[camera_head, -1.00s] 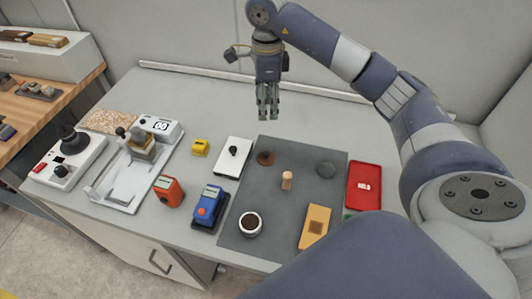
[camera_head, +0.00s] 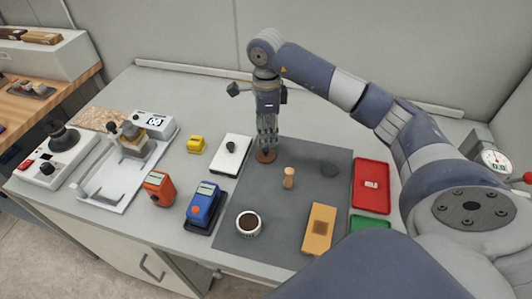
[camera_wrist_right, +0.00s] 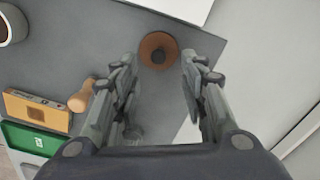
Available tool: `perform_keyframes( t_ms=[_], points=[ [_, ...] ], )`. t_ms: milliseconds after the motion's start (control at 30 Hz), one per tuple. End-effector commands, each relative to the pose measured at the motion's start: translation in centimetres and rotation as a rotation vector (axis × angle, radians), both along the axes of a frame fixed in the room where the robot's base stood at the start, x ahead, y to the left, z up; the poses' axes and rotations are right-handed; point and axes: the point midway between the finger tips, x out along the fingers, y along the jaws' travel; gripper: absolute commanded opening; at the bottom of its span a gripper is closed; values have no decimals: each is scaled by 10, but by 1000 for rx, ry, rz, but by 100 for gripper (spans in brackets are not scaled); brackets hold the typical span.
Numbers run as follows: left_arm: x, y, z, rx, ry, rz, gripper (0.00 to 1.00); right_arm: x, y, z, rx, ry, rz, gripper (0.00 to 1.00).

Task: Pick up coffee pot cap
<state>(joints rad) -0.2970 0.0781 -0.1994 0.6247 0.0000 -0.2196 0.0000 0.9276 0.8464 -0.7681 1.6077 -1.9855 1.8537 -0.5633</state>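The coffee pot cap appears to be the small brown disc with a dark knob (camera_head: 266,157) on the grey mat, near its back left edge. It also shows in the right wrist view (camera_wrist_right: 147,52), at top centre. My right gripper (camera_head: 267,142) points down just over the cap and partly hides it in the head view. In the right wrist view my right gripper (camera_wrist_right: 160,72) is open and empty, with one finger on each side of the line to the cap. The cap rests on the mat, ungripped. My left gripper is not in view.
The grey mat (camera_head: 265,190) also holds a wooden tamper-like piece (camera_head: 289,178), a cup of dark grounds (camera_head: 248,223) and an orange box (camera_head: 320,229). A white pad with a black knob (camera_head: 231,155) stands left of the cap. A red tray (camera_head: 371,186) lies right.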

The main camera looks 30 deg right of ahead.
Motion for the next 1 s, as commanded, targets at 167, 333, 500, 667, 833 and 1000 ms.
perform_keyframes(
  t_ms=[167, 333, 500, 667, 833, 1000],
  points=[
    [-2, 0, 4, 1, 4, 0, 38, 0, 0, -12, 0, 1, 2, 40],
    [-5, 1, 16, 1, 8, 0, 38, -1, 2, -27, 1, 3, 2, 40],
    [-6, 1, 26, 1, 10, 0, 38, -1, 3, -51, 2, 2, 1, 40],
    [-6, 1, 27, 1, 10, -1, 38, -1, 2, -62, 1, -2, 1, 40],
    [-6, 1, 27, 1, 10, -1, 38, 0, 2, -63, 1, -3, 1, 40],
    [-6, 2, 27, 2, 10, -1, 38, -1, 2, -63, 0, -2, 1, 21]
  ],
)
